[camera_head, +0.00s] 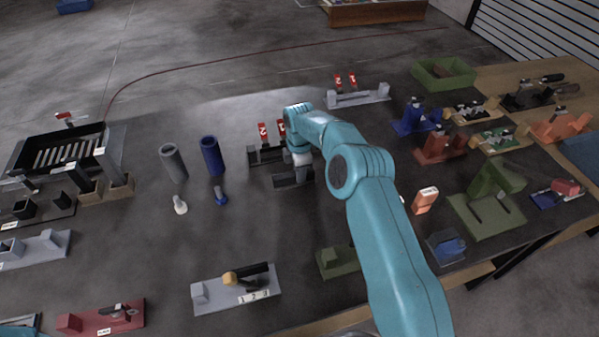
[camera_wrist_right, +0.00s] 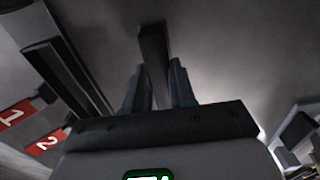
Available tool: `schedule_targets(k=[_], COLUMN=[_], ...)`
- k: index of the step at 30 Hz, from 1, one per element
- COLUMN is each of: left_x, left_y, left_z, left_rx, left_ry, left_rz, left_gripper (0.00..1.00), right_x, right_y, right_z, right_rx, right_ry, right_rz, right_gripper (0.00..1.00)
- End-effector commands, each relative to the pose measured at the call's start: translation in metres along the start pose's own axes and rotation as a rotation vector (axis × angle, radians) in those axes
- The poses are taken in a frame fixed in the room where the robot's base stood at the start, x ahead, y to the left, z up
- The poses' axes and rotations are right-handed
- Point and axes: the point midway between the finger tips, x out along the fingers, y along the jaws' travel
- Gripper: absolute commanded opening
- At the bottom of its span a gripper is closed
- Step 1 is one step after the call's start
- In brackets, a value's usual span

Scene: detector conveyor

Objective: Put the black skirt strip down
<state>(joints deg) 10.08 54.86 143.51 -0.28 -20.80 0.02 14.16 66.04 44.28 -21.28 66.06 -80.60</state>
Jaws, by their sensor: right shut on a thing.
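My right gripper (camera_head: 300,160) hangs over the middle of the dark table, beside a dark fixture (camera_head: 262,155) with red numbered tags. In the right wrist view its two fingers (camera_wrist_right: 156,88) are closed on the black skirt strip (camera_wrist_right: 153,45), which stands out beyond the fingertips. In the head view a dark strip-like piece (camera_head: 292,180) shows just under the gripper; I cannot tell whether it touches the table. The fixture's tags 1 and 2 (camera_wrist_right: 30,128) show at the left of the wrist view.
A grey tube (camera_head: 173,163) and a blue tube (camera_head: 212,156) stand to the left. A light grey fixture with red tags (camera_head: 358,97) is behind. A grey holder (camera_head: 235,290) and a green block (camera_head: 338,262) are in front. Several coloured fixtures crowd the right.

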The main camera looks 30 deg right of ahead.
Motion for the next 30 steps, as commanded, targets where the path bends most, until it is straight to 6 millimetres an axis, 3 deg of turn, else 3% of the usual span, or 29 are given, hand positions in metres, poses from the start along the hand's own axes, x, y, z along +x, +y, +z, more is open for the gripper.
schedule_targets(k=[4,5,6,7,18,30], left_x=[0.004,0.003,0.003,0.003,-0.004,-0.043], left_y=[-0.002,-0.001,-0.001,-0.001,0.001,0.015], left_z=[0.0,0.0,0.0,0.0,0.0,0.001], left_rx=[0.0,0.0,0.0,0.0,0.0,0.0], left_ry=[0.0,0.0,0.0,0.0,0.0,0.0], left_rz=[0.0,0.0,0.0,0.0,0.0,0.0], left_gripper=[0.41,0.41,0.41,0.41,0.41,0.41], right_x=[0.004,0.003,0.002,0.002,-0.006,-0.095], right_y=[0.0,0.0,0.0,0.0,0.0,0.0], right_z=[0.0,0.0,0.0,0.0,0.0,0.0], right_rx=[0.0,0.0,0.0,0.0,0.0,0.0], right_ry=[0.0,0.0,0.0,0.0,0.0,0.001], right_rz=[0.0,0.0,0.0,-0.001,0.0,0.001], right_gripper=[0.0,0.31,0.44,0.5,0.5,0.5])
